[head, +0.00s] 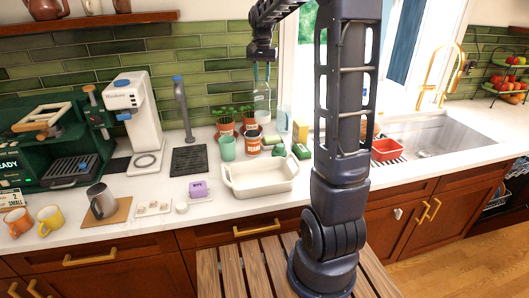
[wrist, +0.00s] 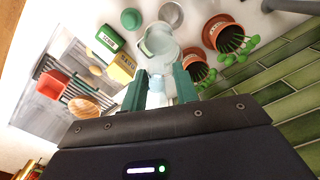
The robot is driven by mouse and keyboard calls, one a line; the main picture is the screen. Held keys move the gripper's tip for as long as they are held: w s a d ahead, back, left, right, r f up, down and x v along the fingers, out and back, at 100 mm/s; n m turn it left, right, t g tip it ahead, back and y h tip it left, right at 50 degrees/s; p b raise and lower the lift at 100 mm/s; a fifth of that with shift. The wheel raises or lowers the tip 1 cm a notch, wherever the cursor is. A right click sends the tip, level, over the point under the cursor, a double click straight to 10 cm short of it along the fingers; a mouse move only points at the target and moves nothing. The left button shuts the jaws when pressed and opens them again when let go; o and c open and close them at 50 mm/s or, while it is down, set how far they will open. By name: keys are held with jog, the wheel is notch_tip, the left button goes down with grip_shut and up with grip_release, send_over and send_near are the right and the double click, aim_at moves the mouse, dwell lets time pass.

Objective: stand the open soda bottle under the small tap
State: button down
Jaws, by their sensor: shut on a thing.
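The soda bottle (head: 262,106) is clear and hangs upright in the air above the back of the counter, in front of the green tiles. My gripper (head: 261,72) is shut on its upper part from above. In the wrist view my gripper's green fingers (wrist: 160,90) close on either side of the bottle (wrist: 157,45). I cannot make out the bottle's mouth between the fingers. The small tap (head: 181,100) is a grey post with a blue top, left of the bottle. A dark drip tray (head: 188,160) lies in front of it, bare.
A white baking dish (head: 260,190) sits at the front. A white coffee grinder (head: 143,115) is left of the tap.

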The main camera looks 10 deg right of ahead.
jog(key=s+a+r+m, duration=0.2)
jog(key=s+r+m, duration=0.25)
jog(key=s, duration=0.35)
send_near(262, 118)
jog(key=shift+n, duration=0.35)
jog(key=s+f, duration=0.1)
jog(key=f, duration=0.1)
jog(key=s+f, duration=0.2)
jog(key=f, duration=0.1)
jog(key=s+a+f, duration=0.1)
jog(key=f, duration=0.1)
jog(key=shift+s+f, duration=0.3)
jog(key=shift+f, duration=0.15)
jog(key=c, duration=1.1)
grip_release()
